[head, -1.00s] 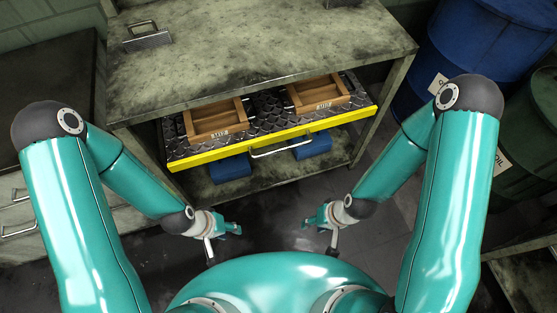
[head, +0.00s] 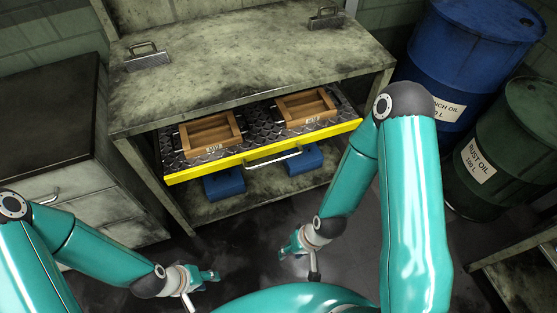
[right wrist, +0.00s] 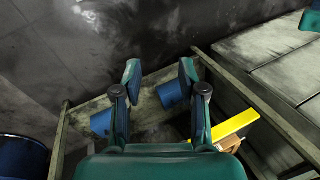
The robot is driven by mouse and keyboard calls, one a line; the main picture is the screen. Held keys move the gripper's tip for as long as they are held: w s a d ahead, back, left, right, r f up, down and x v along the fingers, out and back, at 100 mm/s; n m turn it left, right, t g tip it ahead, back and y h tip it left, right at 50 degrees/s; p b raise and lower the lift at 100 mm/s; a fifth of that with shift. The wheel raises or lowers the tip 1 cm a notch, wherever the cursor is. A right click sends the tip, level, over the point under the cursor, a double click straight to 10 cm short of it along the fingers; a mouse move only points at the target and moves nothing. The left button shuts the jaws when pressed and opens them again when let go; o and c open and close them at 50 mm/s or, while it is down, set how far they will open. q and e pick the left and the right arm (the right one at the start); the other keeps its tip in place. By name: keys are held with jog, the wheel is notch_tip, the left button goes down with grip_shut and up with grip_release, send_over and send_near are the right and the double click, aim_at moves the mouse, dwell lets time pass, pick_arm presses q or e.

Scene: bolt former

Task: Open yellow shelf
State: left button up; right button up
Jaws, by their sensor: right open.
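The yellow shelf (head: 215,169) is a drawer-like tray with a yellow front and a dark tread-plate floor. It juts out from under the worktop in the head view. A metal bar handle (head: 272,159) sits mid-front. Two wooden boxes (head: 210,151) (head: 306,121) stand on it. My right gripper (head: 296,243) is below and in front of the shelf, apart from the handle. In the right wrist view it is open and empty (right wrist: 159,72), with part of the yellow front (right wrist: 235,125) at lower right. My left gripper (head: 208,276) is lower left, away from the shelf; its fingers are too small to judge.
Blue containers (head: 224,184) (head: 305,160) stand on the lower board beneath the shelf. A grey cabinet (head: 75,180) stands left of the workbench (head: 240,60). Blue (head: 470,60) and green (head: 500,150) drums stand at right. The dark floor in front is clear.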

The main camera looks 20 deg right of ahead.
jog(key=w+d+f+n+t+b, duration=0.25)
jog(key=w+f+n+b, duration=0.45)
jog(key=b, duration=0.5)
jog(key=n+t+h+b, duration=0.3)
jog(key=n+t+b, duration=1)
jog(key=b, duration=1.1)
send_near(278, 159)
jog(key=shift+g, duration=0.25)
jog(key=shift+f+b+x, duration=0.1)
jog(key=shift+b+x, duration=0.65)
jog(key=shift+x, duration=1.85)
jog(key=shift+f+b+x, duration=0.15)
jog(key=shift+b+x, duration=0.55)
jog(key=shift+x, duration=1.9)
